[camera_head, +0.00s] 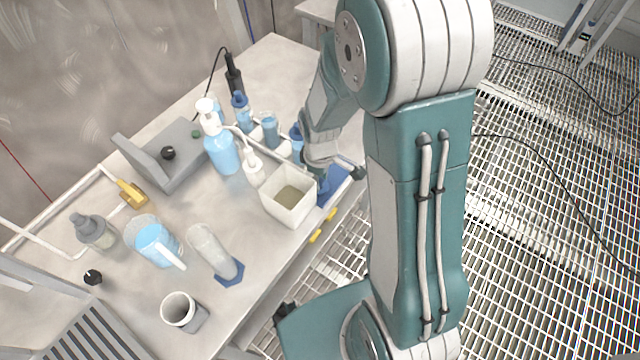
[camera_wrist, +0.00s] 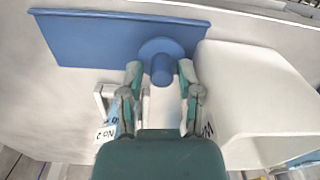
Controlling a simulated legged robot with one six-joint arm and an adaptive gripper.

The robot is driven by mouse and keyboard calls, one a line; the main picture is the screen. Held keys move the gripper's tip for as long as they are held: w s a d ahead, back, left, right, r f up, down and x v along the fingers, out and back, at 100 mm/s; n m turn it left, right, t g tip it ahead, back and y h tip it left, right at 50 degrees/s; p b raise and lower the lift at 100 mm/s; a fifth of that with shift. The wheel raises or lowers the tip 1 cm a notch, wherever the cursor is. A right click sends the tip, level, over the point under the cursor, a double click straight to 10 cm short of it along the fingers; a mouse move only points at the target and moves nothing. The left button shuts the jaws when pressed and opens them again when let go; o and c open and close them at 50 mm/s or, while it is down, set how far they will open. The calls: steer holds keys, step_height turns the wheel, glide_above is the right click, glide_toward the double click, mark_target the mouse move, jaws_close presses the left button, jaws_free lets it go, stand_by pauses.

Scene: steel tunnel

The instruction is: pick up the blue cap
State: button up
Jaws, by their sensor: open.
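The blue cap (camera_wrist: 161,68), a round flange with a short cylindrical knob, shows in the wrist view in front of a blue tray (camera_wrist: 85,38). My gripper (camera_wrist: 160,73) is open, with one fingertip on each side of the knob. Whether the fingers touch it I cannot tell. In the head view my gripper is at the table's right edge, just right of a square white container, largely hidden by my arm. Part of the blue tray (camera_head: 338,180) shows there; I cannot make out the cap in that view.
The white container (camera_head: 290,213) stands close beside my gripper; its wall (camera_wrist: 245,105) fills the right of the wrist view. Bottles, a blue pump bottle (camera_head: 221,155), a jug (camera_head: 153,243), a cylinder (camera_head: 210,250) and a beaker (camera_head: 183,312) crowd the table. Grated floor lies right.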

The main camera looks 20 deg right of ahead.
steer(key=shift+a+f, duration=0.1)
steer(key=shift+f, duration=0.15)
steer(key=c, duration=0.6)
steer(key=shift+r, duration=0.2)
step_height(320, 180, up, 18)
steer(key=shift+f, duration=0.15)
